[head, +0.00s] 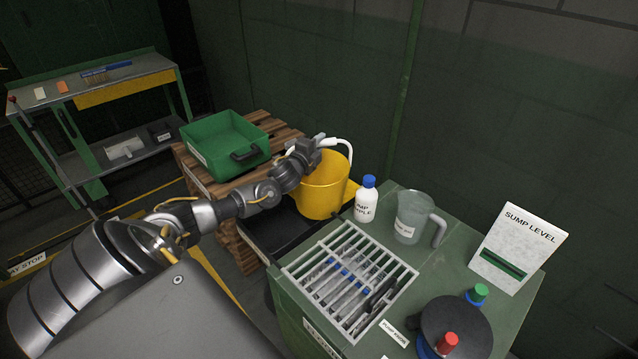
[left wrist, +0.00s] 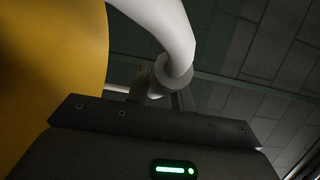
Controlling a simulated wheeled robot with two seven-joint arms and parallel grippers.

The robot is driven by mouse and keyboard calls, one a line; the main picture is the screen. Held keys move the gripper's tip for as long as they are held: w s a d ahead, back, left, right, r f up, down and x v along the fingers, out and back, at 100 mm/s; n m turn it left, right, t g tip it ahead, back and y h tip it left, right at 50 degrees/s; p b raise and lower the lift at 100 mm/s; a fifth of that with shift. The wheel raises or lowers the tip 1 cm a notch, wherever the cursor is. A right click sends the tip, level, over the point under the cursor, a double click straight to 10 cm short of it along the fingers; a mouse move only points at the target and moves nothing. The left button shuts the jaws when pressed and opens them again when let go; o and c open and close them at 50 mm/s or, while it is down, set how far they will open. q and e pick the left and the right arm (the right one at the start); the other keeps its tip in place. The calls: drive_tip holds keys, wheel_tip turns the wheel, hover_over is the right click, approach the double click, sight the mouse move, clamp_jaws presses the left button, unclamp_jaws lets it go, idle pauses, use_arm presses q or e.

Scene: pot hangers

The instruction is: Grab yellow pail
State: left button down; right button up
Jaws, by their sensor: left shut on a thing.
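The yellow pail (head: 323,188) is upright between the wooden pallet and the green bench, over a black tray. Its white handle (head: 342,143) arches up at the top. My left gripper (head: 318,143) reaches in from the left and is at the pail's rim, shut on the white handle. In the left wrist view the pail (left wrist: 45,70) fills the left side and the handle (left wrist: 168,30) curves down to the jaws. The gripper hides part of the rim. I cannot tell whether the pail's bottom touches anything. My right gripper is not in view.
A green bin (head: 225,140) sits on the pallet (head: 285,132). The green bench (head: 455,262) holds a white bottle (head: 367,205), a clear jug (head: 410,218), a rack of tools (head: 350,275) and a sump level sign (head: 518,245). The bottle stands close to the pail.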

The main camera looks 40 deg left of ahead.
use_arm(q)
drive_tip(key=shift+r, duration=0.2)
wheel_tip(320, 180, up, 2)
drive_tip(key=s+d+r, duration=0.2)
drive_tip(key=s+r, duration=0.8)
drive_tip(key=s, duration=0.3)
drive_tip(key=shift+s+d+r, duration=0.25)
drive_tip(key=shift+s+r, duration=0.1)
